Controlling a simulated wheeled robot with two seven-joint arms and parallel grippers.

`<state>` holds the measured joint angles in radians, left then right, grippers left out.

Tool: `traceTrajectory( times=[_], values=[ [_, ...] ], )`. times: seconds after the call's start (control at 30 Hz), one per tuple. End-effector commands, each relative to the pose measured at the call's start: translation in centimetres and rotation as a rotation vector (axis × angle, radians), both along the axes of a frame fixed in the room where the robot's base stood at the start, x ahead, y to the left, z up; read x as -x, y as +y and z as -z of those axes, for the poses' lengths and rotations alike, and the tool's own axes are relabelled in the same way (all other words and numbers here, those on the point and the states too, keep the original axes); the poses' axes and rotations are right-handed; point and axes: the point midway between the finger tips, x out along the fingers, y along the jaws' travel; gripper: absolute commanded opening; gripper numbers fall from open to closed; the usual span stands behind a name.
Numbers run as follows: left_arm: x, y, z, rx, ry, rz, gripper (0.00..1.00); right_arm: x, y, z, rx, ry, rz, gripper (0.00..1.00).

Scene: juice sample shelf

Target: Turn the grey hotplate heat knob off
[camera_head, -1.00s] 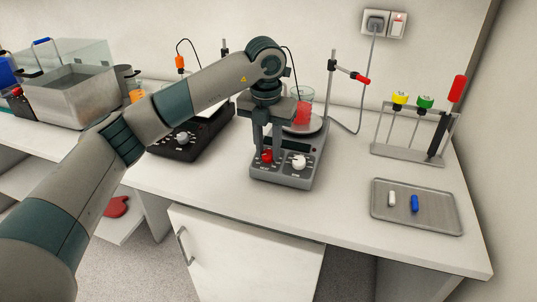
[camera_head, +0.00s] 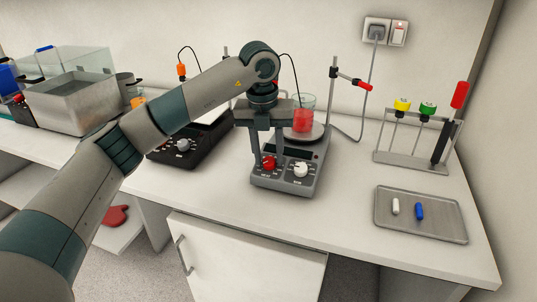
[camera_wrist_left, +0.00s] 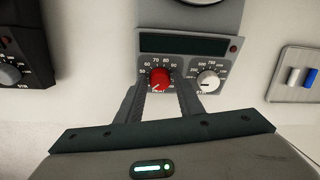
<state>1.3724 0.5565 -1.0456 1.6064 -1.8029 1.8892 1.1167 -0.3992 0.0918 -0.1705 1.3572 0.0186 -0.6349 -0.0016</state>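The grey hotplate (camera_head: 262,183) stands on the bench with its control panel facing me. Its red heat knob (camera_head: 269,163) is at the panel's left; it also shows in the wrist view (camera_wrist_left: 160,79). The white knob (camera_head: 300,170) is to its right, also in the wrist view (camera_wrist_left: 208,82). My left gripper (camera_head: 269,158) points down at the red knob. In the wrist view its fingers (camera_wrist_left: 160,90) are apart, one on either side of the red knob, with gaps visible. The knob's pointer setting is too small to read. My right gripper is not in view.
A beaker of red liquid (camera_head: 303,121) stands on the hotplate's plate. A black hotplate (camera_head: 178,154) is to the left. A clamp stand (camera_head: 333,95) is behind. A metal tray (camera_head: 425,234) with a white and a blue bar lies at the right, with bare bench between.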

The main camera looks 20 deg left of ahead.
Motion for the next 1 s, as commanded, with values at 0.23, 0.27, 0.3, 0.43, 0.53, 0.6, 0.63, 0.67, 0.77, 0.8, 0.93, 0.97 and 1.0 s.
traceTrajectory(
  times=[0.23,0.27,0.3,0.43,0.53,0.6,0.63,0.67,0.77,0.8,0.93,0.97,1.0],
  values=[
    [0.0,0.0,0.0,0.0,0.0,0.0,0.45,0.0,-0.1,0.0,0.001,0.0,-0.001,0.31],
    [0.0,0.0,0.0,0.0,0.0,0.0,0.45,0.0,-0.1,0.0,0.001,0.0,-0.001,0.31],
    [0.0,0.0,0.0,-0.001,0.0,0.001,0.45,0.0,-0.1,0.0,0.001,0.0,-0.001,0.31],
    [0.0,0.0,-0.2,-0.001,0.0,0.001,0.45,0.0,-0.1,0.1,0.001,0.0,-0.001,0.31],
    [0.0,0.0,-0.8,-0.001,-0.001,0.001,0.45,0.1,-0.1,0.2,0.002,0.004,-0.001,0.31],
    [0.1,0.1,-1.4,-0.001,-0.003,0.001,0.45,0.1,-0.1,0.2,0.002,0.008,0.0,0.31],
    [0.1,0.1,-1.8,0.0,-0.003,0.001,0.45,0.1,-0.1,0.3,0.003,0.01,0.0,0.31],
    [0.2,0.1,-2.1,0.001,-0.002,0.001,0.45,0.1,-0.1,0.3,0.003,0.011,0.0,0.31],
    [0.3,0.2,-3.6,-0.001,-0.004,0.001,0.45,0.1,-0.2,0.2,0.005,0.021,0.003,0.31],
    [0.4,0.2,-4.3,0.0,-0.004,0.001,0.45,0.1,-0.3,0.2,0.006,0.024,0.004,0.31],
    [0.6,0.3,-6.9,0.0,-0.004,0.0,0.45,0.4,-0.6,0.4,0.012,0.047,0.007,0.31],
    [0.7,0.4,-7.5,0.0,-0.003,0.0,0.45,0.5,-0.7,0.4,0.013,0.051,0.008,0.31],
    [0.8,0.4,-8.3,-0.001,-0.004,0.0,0.45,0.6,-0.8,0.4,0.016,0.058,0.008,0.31]
  ],
)
